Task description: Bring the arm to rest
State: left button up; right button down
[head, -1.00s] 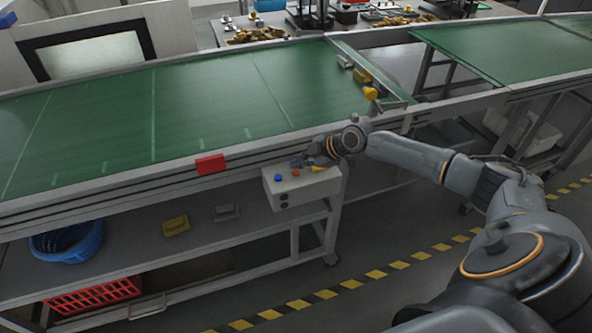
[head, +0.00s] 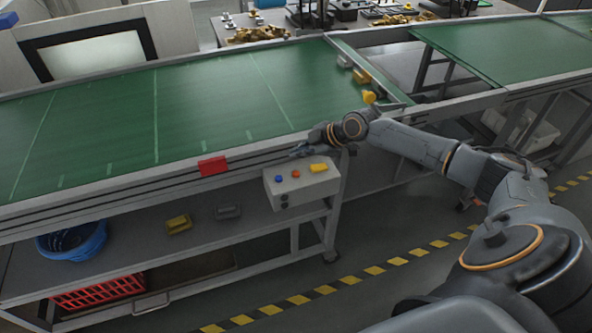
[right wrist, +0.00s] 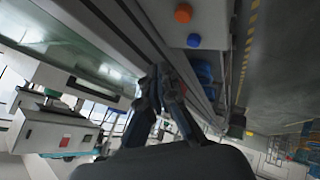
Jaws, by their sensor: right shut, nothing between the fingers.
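My right gripper (head: 301,151) is shut and empty. In the head view it hangs at the near edge of the green conveyor (head: 110,125), just above and behind the grey control box (head: 303,185). The box carries a blue button (head: 279,179), an orange-red button (head: 295,174) and a yellow part (head: 319,167). In the right wrist view the closed fingers (right wrist: 156,75) point along the conveyor's side, with the orange button (right wrist: 183,13) and blue button (right wrist: 193,41) above them. My right arm reaches in from the lower right. My left gripper is not seen.
A red box (head: 212,166) sits on the conveyor's front rail. Yellow and grey parts lie at the belt's far right end. The shelf below holds a blue basket (head: 75,241), a yellow part (head: 179,224) and a grey part (head: 228,212). The striped floor in front is clear.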

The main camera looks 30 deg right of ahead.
dwell(0.7)
jog(key=s+a+f+m+g, duration=0.1)
jog(key=s+a+f, duration=0.3)
jog(key=s+a, duration=0.3)
jog(key=s+a+f+g+y, duration=0.1)
jog(key=s+a+f+g, duration=0.15)
jog(key=s+a, duration=0.4)
jog(key=s+a+f+m+g, duration=0.1)
jog(key=s+a+f, duration=0.35)
jog(key=a, duration=0.45)
jog(key=s+d+r+m+h, duration=0.1)
jog(key=s+d+m+h, duration=0.2)
jog(key=s+m, duration=0.35)
jog(key=s+d+r+m+h, duration=0.2)
jog(key=s+m, duration=0.2)
jog(key=s, duration=0.5)
notch_tip(320, 180, down, 28)
jog(key=s+g+b, duration=0.1)
jog(key=s+g, duration=0.1)
jog(key=s+d+f+b, duration=0.1)
jog(key=s+d+f, duration=0.2)
jog(key=s+f, duration=1.2)
jog(key=shift+s+f+g, duration=0.35)
jog(key=shift+s+f, duration=0.05)
jog(key=shift+s, duration=0.35)
